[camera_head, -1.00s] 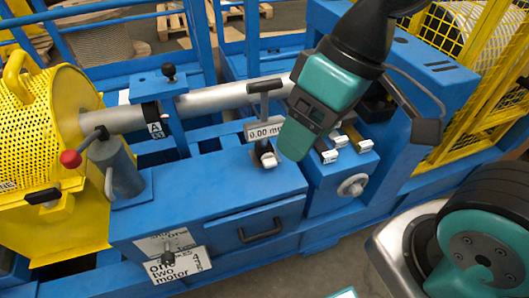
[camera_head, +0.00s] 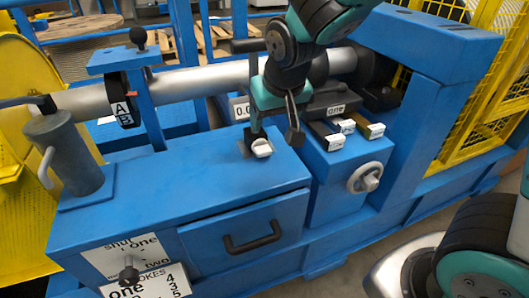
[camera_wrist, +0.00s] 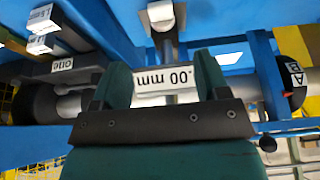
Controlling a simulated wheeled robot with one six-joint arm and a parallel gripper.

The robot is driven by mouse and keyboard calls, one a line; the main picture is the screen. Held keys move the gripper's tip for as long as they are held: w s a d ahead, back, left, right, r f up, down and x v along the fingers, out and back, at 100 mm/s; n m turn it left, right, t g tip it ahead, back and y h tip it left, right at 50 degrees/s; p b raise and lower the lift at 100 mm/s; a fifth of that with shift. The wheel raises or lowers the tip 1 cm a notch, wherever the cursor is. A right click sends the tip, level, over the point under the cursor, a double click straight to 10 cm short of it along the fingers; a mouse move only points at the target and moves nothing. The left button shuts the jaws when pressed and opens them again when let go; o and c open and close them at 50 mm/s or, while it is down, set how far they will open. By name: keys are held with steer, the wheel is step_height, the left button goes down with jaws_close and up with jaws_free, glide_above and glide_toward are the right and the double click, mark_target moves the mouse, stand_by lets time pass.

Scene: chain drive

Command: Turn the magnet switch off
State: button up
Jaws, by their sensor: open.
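A small white switch knob (camera_head: 262,148) sits on a dark base on the blue bench, below the gauge with the 0.00 mm display (camera_head: 241,109). I take it for the magnet switch. My gripper (camera_head: 272,108) is over the bench just above the knob and partly hides the gauge. In the wrist view the teal fingers (camera_wrist: 162,65) are spread with nothing held. The display (camera_wrist: 165,79) shows between them, and the white knob (camera_wrist: 161,12) lies beyond the fingertips at the top edge. I see no contact with the knob.
A grey bar (camera_head: 195,82) runs behind, with a black A/B clamp (camera_head: 122,106). A grey cylinder (camera_head: 66,155) stands at left. The bench top between is clear.

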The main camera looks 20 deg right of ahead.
mark_target(264, 150)
steer(key=b+x, duration=0.3)
steer(key=x, duration=1)
